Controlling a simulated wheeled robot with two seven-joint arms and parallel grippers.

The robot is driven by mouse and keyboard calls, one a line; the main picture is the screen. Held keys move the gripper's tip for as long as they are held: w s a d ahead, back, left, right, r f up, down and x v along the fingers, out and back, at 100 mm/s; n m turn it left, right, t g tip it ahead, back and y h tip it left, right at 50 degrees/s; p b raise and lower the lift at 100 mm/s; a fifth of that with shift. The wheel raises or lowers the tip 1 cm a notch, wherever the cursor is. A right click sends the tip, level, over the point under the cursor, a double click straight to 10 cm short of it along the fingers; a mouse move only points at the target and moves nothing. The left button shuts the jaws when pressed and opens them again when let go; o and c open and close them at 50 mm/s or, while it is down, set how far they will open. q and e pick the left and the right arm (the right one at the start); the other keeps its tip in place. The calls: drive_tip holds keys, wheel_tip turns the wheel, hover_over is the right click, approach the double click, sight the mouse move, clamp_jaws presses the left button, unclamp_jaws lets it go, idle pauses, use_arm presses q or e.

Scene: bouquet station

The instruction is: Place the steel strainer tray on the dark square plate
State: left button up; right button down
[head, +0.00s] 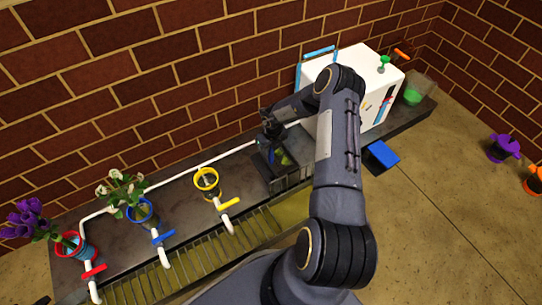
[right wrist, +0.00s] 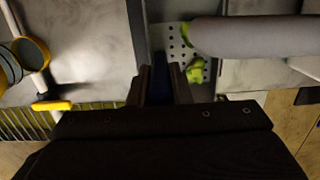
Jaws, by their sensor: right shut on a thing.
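The steel strainer tray (right wrist: 174,38) shows in the right wrist view as a perforated grey floor with green bits on it. A pale rounded bar crosses in front and hides part of it. In the head view, green bits (head: 284,158) show in a dark square area below my right gripper (head: 270,128). My right gripper also shows in the right wrist view (right wrist: 168,82), its fingers closed at the tray's near edge. I cannot tell the dark square plate apart from the dark shapes under the tray. My left gripper is out of view.
A yellow-rimmed pot (head: 207,182), a blue-rimmed pot (head: 141,211) and a red-rimmed pot (head: 71,243) stand along the counter with valves in front. A white box (head: 349,85) stands at the right, with a blue block (head: 382,155) before it. A brick wall closes the back.

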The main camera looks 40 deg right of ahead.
sight(274, 162)
drive_tip(key=shift+f+b, duration=0.6)
drive_tip(key=shift+f, duration=1.25)
drive_tip(key=shift+f, duration=0.2)
drive_tip(key=c, duration=1.3)
unclamp_jaws()
drive_tip(key=shift+r, duration=0.1)
